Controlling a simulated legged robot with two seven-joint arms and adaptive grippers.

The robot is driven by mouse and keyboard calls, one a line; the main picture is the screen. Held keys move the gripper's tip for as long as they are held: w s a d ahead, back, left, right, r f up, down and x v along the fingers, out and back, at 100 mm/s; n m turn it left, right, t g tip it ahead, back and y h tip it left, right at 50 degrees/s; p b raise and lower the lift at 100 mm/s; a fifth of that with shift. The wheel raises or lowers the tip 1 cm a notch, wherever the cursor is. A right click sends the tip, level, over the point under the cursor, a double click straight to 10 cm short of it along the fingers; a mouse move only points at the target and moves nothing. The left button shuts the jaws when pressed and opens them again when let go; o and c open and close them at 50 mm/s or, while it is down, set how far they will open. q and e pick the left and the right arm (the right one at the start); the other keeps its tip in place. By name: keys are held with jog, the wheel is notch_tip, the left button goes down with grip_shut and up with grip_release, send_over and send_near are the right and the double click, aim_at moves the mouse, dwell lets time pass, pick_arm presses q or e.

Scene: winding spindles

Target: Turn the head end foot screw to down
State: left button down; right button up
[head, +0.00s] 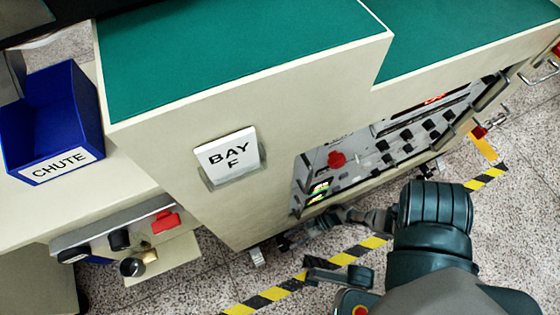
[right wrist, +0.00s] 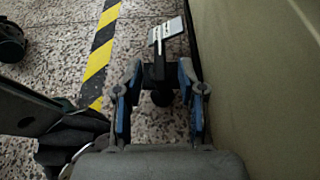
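A foot screw (right wrist: 160,72) at the base of the machine shows in the right wrist view as a dark block with a rounded dark part. It also shows dark and small in the head view (head: 283,243), at the machine's lower corner. A light metal plate (right wrist: 166,32) lies just beyond it and also shows in the head view (head: 257,258). My right gripper (right wrist: 161,75) is open, with its blue-padded fingers on either side of the dark block. I cannot tell whether they touch it.
The machine's pale side wall (right wrist: 250,80) stands close right of my right gripper. A control panel (head: 345,165) with a red knob faces my arm. A yellow-black floor stripe (head: 270,297) runs alongside. A blue chute bin (head: 50,115) is at left.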

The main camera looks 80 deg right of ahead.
aim_at(286, 244)
jog(key=shift+b+x, duration=0.35)
jog(key=shift+x, duration=1.7)
grip_shut()
jog(key=shift+s+a+m+t+h, duration=0.1)
jog(key=shift+a+m+t+h, duration=0.05)
jog(key=shift+m+t+h, duration=0.45)
jog(key=m+t+h, duration=0.1)
jog(key=m+h, duration=0.2)
jog(key=shift+r+t+h, duration=0.1)
jog(key=shift+t+h, duration=0.2)
